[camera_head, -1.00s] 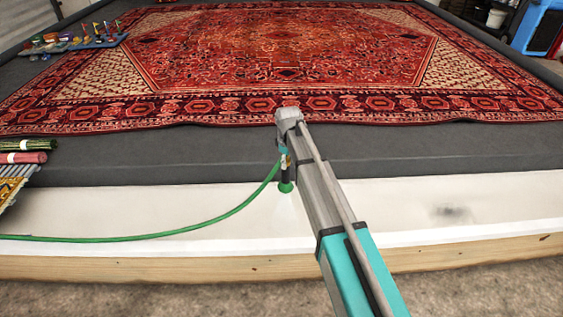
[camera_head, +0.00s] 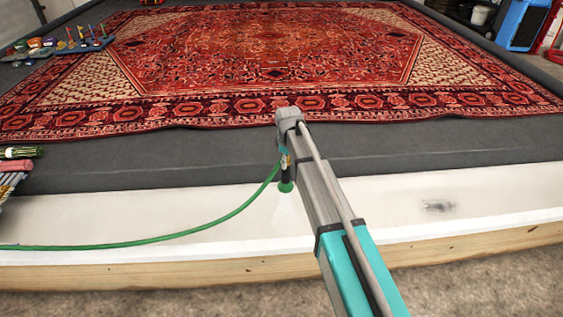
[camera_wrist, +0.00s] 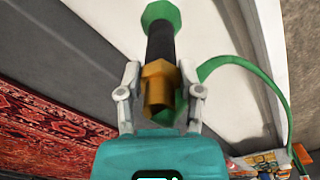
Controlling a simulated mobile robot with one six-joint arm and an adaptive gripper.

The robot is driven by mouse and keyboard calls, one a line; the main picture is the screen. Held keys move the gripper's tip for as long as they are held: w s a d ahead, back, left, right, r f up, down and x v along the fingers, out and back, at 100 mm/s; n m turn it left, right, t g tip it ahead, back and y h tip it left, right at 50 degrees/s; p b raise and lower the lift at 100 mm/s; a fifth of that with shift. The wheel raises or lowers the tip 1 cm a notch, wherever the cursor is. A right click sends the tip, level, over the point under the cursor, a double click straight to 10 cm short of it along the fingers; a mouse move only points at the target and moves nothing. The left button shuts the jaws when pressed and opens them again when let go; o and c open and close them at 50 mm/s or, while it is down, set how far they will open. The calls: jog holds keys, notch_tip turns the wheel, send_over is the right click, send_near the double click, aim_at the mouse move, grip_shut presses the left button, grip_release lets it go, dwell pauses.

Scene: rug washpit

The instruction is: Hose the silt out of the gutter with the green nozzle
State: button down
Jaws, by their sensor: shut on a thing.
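My gripper (camera_head: 285,150) is shut on the green nozzle (camera_head: 286,186), which hangs tip down over the white gutter (camera_head: 370,208). In the wrist view, my gripper's fingers (camera_wrist: 160,88) sit either side of the nozzle's brass part; its black grip and green tip (camera_wrist: 160,14) stick out beyond them. A faint pale fan shows below the tip in the head view. A dark smudge of silt (camera_head: 438,205) lies in the gutter, to the right of my gripper and apart from it. The green hose (camera_head: 150,240) runs from the nozzle to the left along the gutter.
A red patterned rug (camera_head: 270,60) lies on the dark grey floor (camera_head: 400,146) behind the gutter. A wooden edge (camera_head: 170,270) runs along the front. Brushes and small items (camera_head: 60,45) stand at the far left. Rolled items (camera_head: 20,152) lie at the left edge.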

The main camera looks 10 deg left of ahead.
jog(key=w+d+r+p, duration=0.2)
jog(key=d+r+p, duration=0.1)
jog(key=d, duration=0.6)
jog(key=shift+w+r+p, duration=0.35)
jog(key=shift+r+p, duration=0.05)
dwell(2.5)
jog(key=shift+d+r, duration=0.1)
dwell(0.7)
